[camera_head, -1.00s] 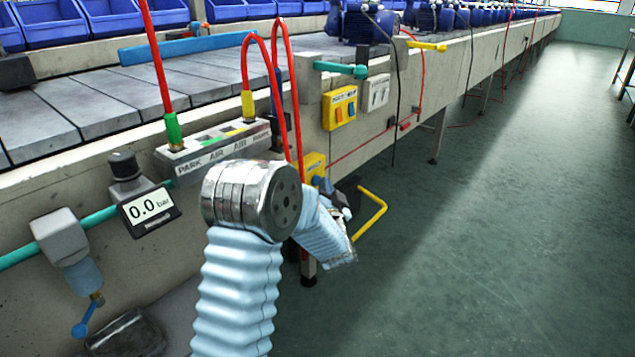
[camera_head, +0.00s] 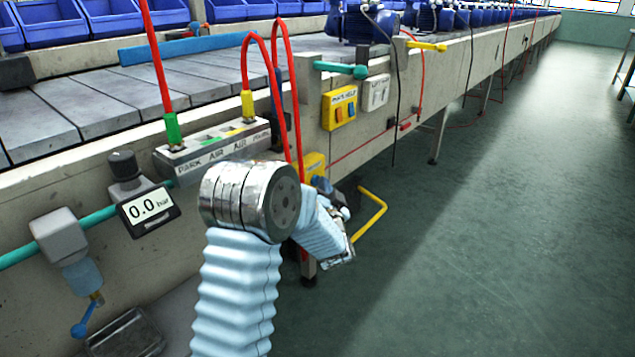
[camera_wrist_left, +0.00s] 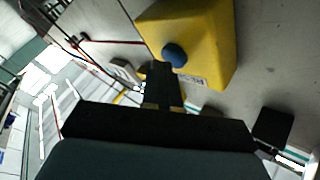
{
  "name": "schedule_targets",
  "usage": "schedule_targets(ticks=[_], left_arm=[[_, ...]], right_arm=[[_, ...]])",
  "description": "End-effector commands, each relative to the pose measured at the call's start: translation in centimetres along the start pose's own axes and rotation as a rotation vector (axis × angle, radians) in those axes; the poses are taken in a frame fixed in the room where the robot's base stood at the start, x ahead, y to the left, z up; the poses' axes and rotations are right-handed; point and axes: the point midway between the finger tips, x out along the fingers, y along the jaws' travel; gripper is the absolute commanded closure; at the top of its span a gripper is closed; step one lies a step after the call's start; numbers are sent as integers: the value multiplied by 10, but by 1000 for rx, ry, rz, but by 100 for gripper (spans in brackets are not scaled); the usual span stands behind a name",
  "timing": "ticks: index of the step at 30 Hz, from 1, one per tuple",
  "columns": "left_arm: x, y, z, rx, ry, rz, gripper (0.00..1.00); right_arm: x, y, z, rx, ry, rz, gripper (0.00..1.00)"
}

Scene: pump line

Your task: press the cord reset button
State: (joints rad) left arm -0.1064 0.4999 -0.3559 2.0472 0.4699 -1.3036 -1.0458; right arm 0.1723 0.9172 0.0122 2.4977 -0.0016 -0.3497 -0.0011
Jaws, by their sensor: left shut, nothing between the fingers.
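The yellow box (camera_wrist_left: 205,35) with a round blue button (camera_wrist_left: 175,55) fills the upper part of the left wrist view. My left gripper (camera_wrist_left: 160,75) is shut and empty, with its dark fingertips just below the blue button in that picture. I cannot tell whether they touch it. In the head view the yellow box (camera_head: 313,165) shows partly behind my left arm, below the red hoses. My left gripper (camera_head: 335,195) reaches toward it, largely hidden by my wrist. My right gripper is not in view.
A red cord (camera_head: 360,150) runs along the conveyor's side to the box. A yellow bent bar (camera_head: 375,215) sticks out beside my gripper. The floor at right is clear.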

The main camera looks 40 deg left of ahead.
Motion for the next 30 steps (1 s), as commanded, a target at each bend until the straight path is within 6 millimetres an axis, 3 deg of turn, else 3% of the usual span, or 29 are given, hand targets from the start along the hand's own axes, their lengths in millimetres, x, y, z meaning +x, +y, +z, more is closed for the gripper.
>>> schedule_targets(ticks=[19,30], left_arm=[[-12,9,-9,0,1,2,100],[-37,27,-27,-1,1,2,100]], right_arm=[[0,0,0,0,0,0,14],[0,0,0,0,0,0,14]])
